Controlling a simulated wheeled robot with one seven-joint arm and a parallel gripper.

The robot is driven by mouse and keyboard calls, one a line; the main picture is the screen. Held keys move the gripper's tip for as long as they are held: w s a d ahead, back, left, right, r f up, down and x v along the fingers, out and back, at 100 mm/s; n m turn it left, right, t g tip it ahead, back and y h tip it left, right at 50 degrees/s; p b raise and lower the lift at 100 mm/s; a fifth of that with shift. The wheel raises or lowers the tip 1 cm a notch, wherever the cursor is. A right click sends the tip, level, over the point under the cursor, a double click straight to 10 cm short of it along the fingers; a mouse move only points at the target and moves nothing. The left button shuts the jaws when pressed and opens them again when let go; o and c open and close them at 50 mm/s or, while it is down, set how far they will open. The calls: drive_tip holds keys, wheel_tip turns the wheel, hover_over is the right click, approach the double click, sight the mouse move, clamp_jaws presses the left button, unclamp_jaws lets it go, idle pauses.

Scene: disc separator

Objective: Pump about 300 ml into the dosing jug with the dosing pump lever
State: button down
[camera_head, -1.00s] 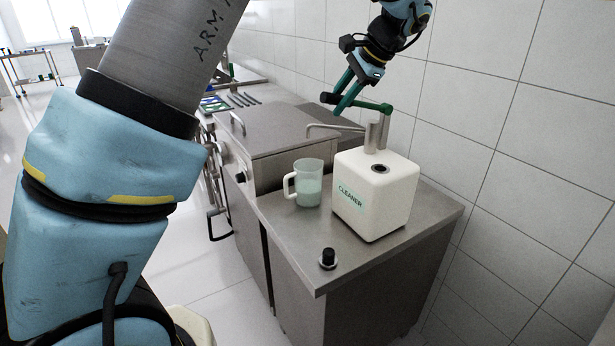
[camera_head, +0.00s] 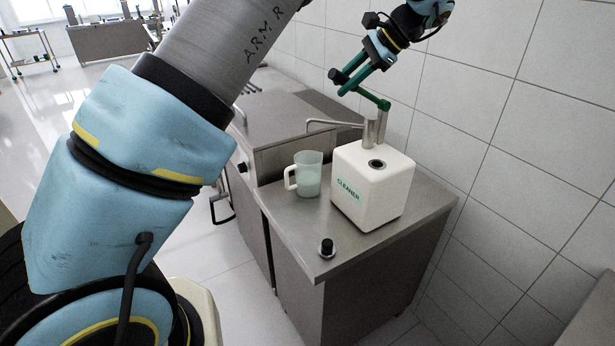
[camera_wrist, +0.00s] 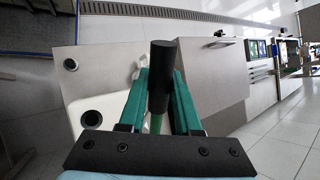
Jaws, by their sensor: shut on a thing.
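The dosing jug (camera_head: 309,177) is translucent with a white handle and stands on the steel counter. It holds pale liquid; I cannot read the level in ml. The white CLEANER container (camera_head: 385,195) stands to its right, with the metal pump column (camera_head: 369,133) and its spout (camera_head: 325,122) at the back. The spout reaches left toward the space above the jug. The green pump lever (camera_head: 376,99) tilts up from the column to a dark handle (camera_wrist: 163,75). My gripper (camera_head: 353,80) is shut on the lever; its green fingers flank the handle in the wrist view.
A black knob (camera_head: 326,248) stands near the front corner of the counter (camera_head: 350,252). A tiled wall (camera_head: 500,130) runs close behind and to the right. A steel appliance (camera_head: 285,120) adjoins the counter on the left.

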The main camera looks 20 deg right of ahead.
drive_tip(key=f+h+b, duration=0.1)
drive_tip(key=b, duration=0.1)
drive_tip(key=a+f+h+b, duration=0.1)
drive_tip(key=f+b, duration=0.1)
drive_tip(key=b, duration=0.1)
drive_tip(key=a+f+n+h+b, duration=0.1)
drive_tip(key=b, duration=0.2)
drive_tip(key=shift+s+f, duration=0.15)
drive_tip(key=shift+f, duration=0.1)
drive_tip(key=f+h+b, duration=0.1)
drive_tip(key=b, duration=0.2)
drive_tip(key=f+h+b, duration=0.1)
drive_tip(key=f+b, duration=0.1)
drive_tip(key=b, duration=0.2)
drive_tip(key=f+t+b, duration=0.1)
drive_tip(key=b, duration=0.2)
drive_tip(key=shift+s+a+f+n+h, duration=0.1)
drive_tip(key=shift+a+f+n+h, duration=0.15)
drive_tip(key=shift+f+n+h, duration=0.15)
drive_tip(key=shift+r, duration=0.1)
